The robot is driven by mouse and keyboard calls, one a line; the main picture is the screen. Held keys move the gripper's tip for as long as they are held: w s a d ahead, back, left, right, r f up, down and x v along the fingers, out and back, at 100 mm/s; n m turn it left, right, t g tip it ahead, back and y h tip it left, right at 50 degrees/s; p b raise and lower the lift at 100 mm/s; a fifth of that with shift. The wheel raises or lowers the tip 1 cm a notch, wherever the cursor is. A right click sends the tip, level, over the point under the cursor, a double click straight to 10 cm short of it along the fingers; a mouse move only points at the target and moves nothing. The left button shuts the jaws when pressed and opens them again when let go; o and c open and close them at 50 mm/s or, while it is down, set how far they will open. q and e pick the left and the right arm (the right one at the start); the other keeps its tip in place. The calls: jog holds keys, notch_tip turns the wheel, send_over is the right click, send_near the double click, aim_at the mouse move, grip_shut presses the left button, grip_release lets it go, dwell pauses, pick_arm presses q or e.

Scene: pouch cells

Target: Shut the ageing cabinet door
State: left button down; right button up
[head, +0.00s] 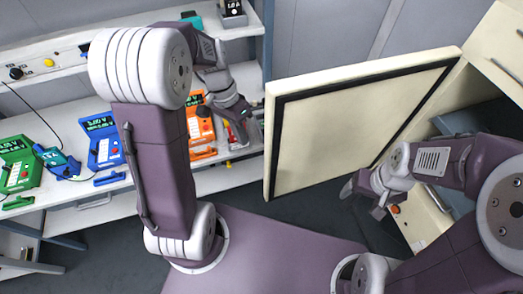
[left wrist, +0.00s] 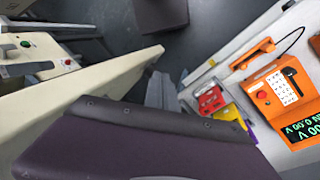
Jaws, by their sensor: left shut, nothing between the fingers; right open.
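The ageing cabinet door (head: 360,120) is a cream panel with a black seal around its inner face. It stands open in the middle of the head view, swung out from the cream cabinet (head: 505,45) at the right. The door also shows in the left wrist view (left wrist: 75,85), running along the left. My left gripper (head: 246,125) is shut and empty, beside the door's free left edge; whether it touches is unclear. It also shows in the left wrist view (left wrist: 160,92). My right gripper (head: 363,197) is open, by the door's lower edge near the cabinet.
A white bench at the left holds a green instrument (head: 15,163), a blue one (head: 102,140) and an orange one (head: 201,125). Red and yellow pieces lie close to my left gripper. The cabinet has a front panel with buttons. Dark floor lies below the door.

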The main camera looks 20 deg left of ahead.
pick_arm(q)
jog(key=w+a+r+m+h+b, duration=0.2)
jog(key=w+m+h+b, duration=0.15)
jog(key=w+m, duration=0.2)
jog(key=s+d+f+m+g+p, duration=0.1)
jog(key=s+d+f, duration=0.4)
jog(key=d, duration=0.3)
jog(key=shift+f+m, duration=0.35)
jog(key=shift+f, duration=0.55)
jog(key=shift+h, duration=0.25)
jog(key=shift+d, duration=0.1)
